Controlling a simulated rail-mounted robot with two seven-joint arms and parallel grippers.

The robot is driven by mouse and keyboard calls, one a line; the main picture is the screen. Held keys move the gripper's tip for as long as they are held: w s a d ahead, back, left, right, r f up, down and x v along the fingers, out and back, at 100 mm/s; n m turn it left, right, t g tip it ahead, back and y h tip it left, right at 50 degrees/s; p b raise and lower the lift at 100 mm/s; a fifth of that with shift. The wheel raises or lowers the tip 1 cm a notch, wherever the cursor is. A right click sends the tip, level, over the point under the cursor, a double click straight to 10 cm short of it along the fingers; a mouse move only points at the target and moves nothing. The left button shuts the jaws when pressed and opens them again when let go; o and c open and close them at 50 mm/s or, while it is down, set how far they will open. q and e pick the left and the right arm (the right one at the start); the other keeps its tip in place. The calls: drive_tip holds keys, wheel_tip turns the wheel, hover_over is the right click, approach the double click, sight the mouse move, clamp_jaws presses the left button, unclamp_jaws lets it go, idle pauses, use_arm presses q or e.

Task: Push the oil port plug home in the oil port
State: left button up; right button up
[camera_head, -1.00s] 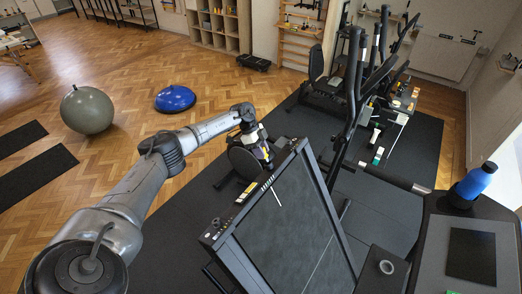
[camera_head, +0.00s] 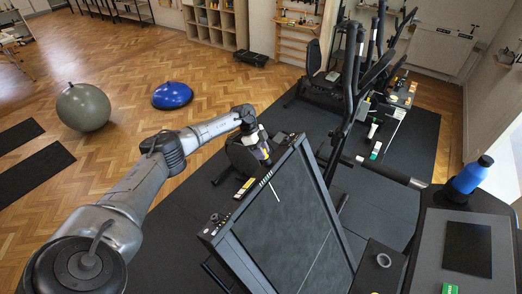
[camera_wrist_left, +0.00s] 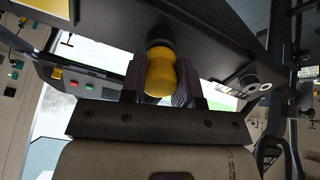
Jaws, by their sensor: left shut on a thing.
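In the left wrist view, a yellow, rounded, knob-like plug (camera_wrist_left: 160,76) sits between the two dark fingers of my left gripper (camera_wrist_left: 161,92), which is shut on it. A dark round part shows just beyond the plug; I cannot tell whether it belongs to the plug or to the oil port. In the head view my left gripper (camera_head: 264,152) hangs low beside the back of a large dark panel, and the plug is too small to make out there. The oil port cannot be clearly identified in either view. My right gripper is not in view.
The large dark panel (camera_head: 295,215) stands close right of my left gripper, with dark exercise machines behind. A blue bottle (camera_head: 471,176) stands on a console at right. A grey ball (camera_head: 83,107) and blue dome (camera_head: 172,96) lie on open parquet at left.

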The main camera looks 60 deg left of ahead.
use_arm(q)
drive_tip(key=shift+f, duration=0.15)
drive_tip(key=o, duration=1.1)
drive_tip(key=shift+c, duration=0.2)
drive_tip(key=b+v, duration=0.2)
drive_tip(key=v, duration=1.1)
drive_tip(key=shift+r+b, duration=0.35)
drive_tip(key=shift+r, duration=0.05)
